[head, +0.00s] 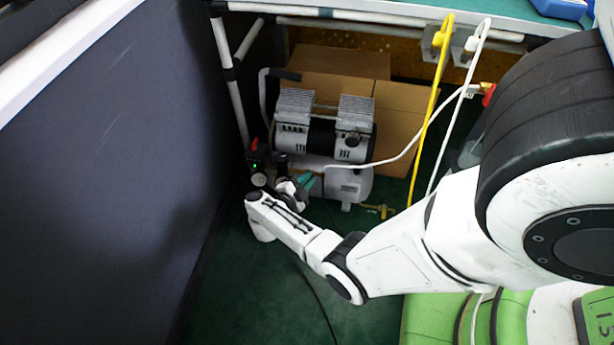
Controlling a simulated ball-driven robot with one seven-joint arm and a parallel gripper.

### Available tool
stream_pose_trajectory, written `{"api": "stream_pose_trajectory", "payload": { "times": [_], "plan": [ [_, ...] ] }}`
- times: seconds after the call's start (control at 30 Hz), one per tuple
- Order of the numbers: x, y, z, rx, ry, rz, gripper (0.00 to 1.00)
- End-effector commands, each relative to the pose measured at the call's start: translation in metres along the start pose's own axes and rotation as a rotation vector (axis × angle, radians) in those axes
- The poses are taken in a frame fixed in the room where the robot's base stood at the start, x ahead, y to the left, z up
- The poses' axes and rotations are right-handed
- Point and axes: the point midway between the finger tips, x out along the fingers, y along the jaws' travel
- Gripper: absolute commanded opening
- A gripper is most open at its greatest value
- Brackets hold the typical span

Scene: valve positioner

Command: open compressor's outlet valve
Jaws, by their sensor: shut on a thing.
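The compressor (325,128) stands on the floor under the bench, with a silver twin-head motor on top and a pale tank (350,184) below. My arm reaches down to its lower left front. My gripper (309,180) has teal fingers at the left end of the tank, by the compressor's outlet fittings. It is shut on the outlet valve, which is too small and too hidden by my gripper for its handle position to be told. A black regulator with a red top and a small green light (256,155) stands just left of the gripper.
A dark panel (110,150) closes off the left side. Cardboard boxes (400,125) stand behind the compressor. A yellow cable (431,110) and white cables hang on the right. A white hose (400,155) runs to the compressor. Green floor (255,290) is open in front, crossed by a dark cable.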

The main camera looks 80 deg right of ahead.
Motion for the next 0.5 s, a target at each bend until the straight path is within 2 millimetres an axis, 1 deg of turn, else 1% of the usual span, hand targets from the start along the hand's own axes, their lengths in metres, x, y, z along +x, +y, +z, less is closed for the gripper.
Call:
{"api": "stream_pose_trajectory", "payload": {
  "times": [0.3,0.5],
  "plan": [
    [-0.0022,-0.0002,-0.0004,0.255,-0.004,0.133,0.0],
    [-0.0024,0.0005,0.0004,0.38,-0.005,0.196,0.0]
  ]
}}
